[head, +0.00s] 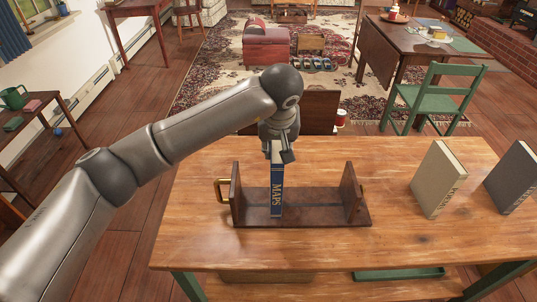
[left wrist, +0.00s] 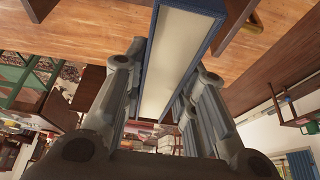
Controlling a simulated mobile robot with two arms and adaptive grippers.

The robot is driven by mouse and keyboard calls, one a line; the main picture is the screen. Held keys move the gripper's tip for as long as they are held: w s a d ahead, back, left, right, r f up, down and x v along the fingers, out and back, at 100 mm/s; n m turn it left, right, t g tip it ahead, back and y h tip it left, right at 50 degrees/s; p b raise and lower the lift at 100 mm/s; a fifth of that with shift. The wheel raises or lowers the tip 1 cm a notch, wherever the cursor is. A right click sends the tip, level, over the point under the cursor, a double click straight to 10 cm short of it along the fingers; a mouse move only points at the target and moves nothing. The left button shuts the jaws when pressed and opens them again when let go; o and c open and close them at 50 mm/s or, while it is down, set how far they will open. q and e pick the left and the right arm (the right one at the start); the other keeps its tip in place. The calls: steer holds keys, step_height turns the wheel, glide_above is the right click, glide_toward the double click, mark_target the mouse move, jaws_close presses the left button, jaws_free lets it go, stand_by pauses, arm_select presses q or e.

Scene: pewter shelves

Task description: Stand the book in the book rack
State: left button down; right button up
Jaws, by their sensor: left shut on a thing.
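A blue book marked MAPS (head: 277,190) is upright, its spine facing me, between the end panels of the dark wooden book rack (head: 320,214), closer to the left panel. My left gripper (head: 279,154) is above the rack, shut on the book's upper part. I cannot tell for certain whether the book's lower edge touches the rack's base. In the left wrist view the book (left wrist: 172,55) shows its cream page edges and blue cover between the two fingers of my left gripper (left wrist: 165,75). My right gripper is out of view.
The rack stands on a wooden table (head: 200,240). A grey-beige book (head: 438,180) and a dark grey book (head: 513,180) stand on the table to the right. A red cup (head: 341,118) is behind the table's far edge. The table front is clear.

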arm_select(q)
step_height(320, 180, down, 6)
steer(key=w+a+p, duration=0.2)
steer(key=shift+w+f, duration=0.15)
steer(key=shift+f, duration=0.05)
stand_by(0.4)
steer(key=shift+f, duration=0.15)
steer(key=c, duration=1.2)
jaws_free()
steer(key=shift+o, duration=0.2)
